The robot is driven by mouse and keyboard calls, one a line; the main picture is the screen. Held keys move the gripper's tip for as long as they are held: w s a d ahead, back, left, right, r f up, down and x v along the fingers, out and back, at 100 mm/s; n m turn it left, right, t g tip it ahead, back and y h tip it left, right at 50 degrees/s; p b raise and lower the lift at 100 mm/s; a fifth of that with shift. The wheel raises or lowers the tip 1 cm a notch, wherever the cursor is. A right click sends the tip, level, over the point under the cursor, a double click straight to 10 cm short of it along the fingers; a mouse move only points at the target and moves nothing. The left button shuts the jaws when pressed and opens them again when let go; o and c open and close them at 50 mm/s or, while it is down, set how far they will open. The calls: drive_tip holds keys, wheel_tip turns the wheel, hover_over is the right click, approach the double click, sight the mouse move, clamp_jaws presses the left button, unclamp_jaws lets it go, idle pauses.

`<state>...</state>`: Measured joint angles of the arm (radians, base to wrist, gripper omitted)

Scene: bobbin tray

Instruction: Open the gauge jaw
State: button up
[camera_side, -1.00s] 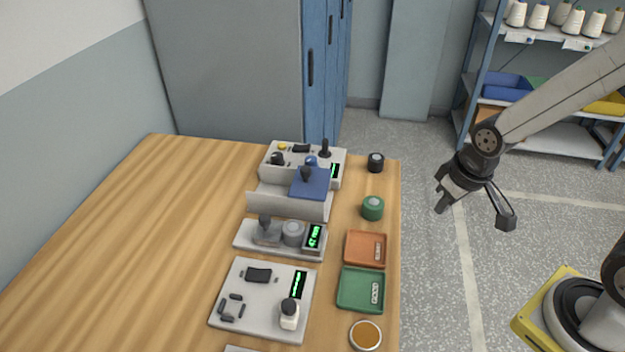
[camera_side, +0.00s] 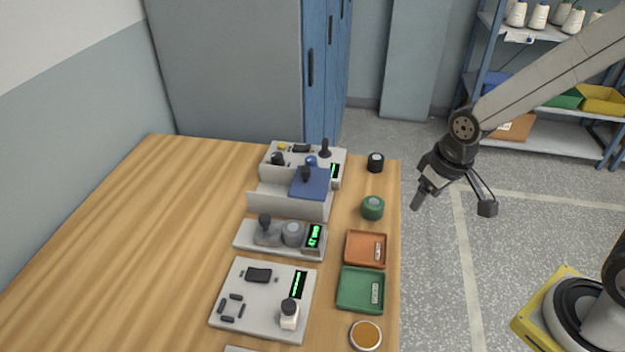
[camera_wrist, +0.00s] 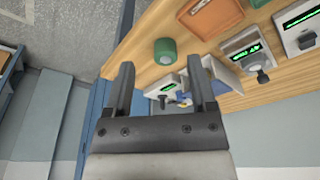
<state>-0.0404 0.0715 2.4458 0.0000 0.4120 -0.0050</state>
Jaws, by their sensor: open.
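The likely gauge (camera_side: 281,252) is a pale grey plate on the table with a round grey part (camera_side: 293,233), a dark-knobbed part (camera_side: 265,229) on its left and a green-lit display (camera_side: 314,237). I cannot tell whether its jaw is open or shut. In the wrist view a lit unit with a dark knob (camera_wrist: 262,76) shows at the right, likely the same gauge. My gripper (camera_side: 450,208) is open and empty, over the floor right of the table edge, well apart from the gauge. Its two fingers (camera_wrist: 160,78) also show in the wrist view.
A green spool (camera_side: 372,208), a dark spool (camera_side: 376,162), an orange tray (camera_side: 349,249) and a green tray (camera_side: 345,290) line the table's right side. A stand with a blue plate (camera_side: 310,183) is behind the gauge. The table's left half is clear.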

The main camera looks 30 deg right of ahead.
drive_tip(key=w+a+r+n+g, duration=0.1)
drive_tip(key=w+a+n, duration=0.2)
drive_tip(key=w+a, duration=0.85)
drive_tip(key=n+g, duration=0.1)
drive_tip(key=n, duration=0.1)
hover_over(265, 217)
drive_tip(key=d, duration=0.1)
drive_tip(key=shift+s+f, duration=0.1)
drive_tip(key=shift+f, duration=0.45)
drive_tip(key=shift+a, duration=0.55)
drive_tip(key=shift+f, duration=0.1)
drive_tip(key=shift+f, duration=3.85)
clamp_jaws()
